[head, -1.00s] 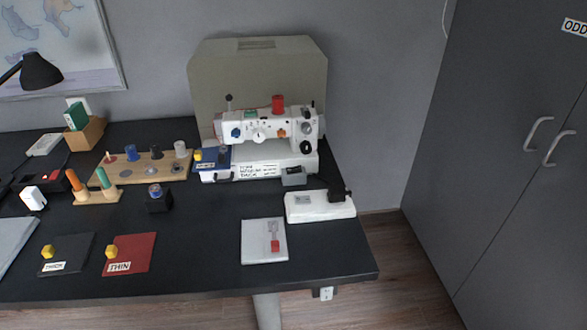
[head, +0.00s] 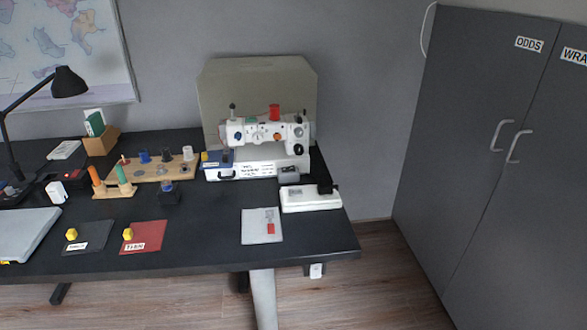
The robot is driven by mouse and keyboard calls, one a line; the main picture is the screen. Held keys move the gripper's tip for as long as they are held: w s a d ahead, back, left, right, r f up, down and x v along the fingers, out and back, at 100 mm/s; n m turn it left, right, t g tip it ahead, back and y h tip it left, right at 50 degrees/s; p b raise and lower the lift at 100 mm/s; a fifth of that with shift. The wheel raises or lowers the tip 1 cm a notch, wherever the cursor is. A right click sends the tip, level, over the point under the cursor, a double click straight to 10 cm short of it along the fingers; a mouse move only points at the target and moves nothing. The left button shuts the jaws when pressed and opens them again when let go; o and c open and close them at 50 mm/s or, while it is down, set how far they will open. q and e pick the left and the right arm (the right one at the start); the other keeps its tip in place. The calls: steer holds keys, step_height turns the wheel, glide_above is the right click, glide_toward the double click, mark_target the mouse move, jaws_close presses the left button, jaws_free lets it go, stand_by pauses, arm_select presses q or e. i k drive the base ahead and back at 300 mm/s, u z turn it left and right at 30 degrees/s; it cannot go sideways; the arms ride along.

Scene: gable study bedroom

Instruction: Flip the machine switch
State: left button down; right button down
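The white sewing machine (head: 268,132) stands at the back right of the black desk, with a red spool on top and knobs on its front. A small grey box (head: 289,174) sits at the right end of its base and may carry the switch; its position is too small to tell. A white block with a black part (head: 311,198) lies in front of it to the right. Neither of my grippers shows in the head view.
The black desk (head: 200,220) holds a spool board (head: 150,174), a dark THICK mat (head: 88,238), a red THIN mat (head: 145,237), a white plate (head: 262,226) and a lamp (head: 66,82). A grey cabinet (head: 470,130) stands right. Floor shows between desk and cabinet.

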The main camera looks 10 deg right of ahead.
mark_target(290, 169)
steer(key=z, duration=0.95)
steer(key=i, duration=0.55)
steer(key=u, duration=0.45)
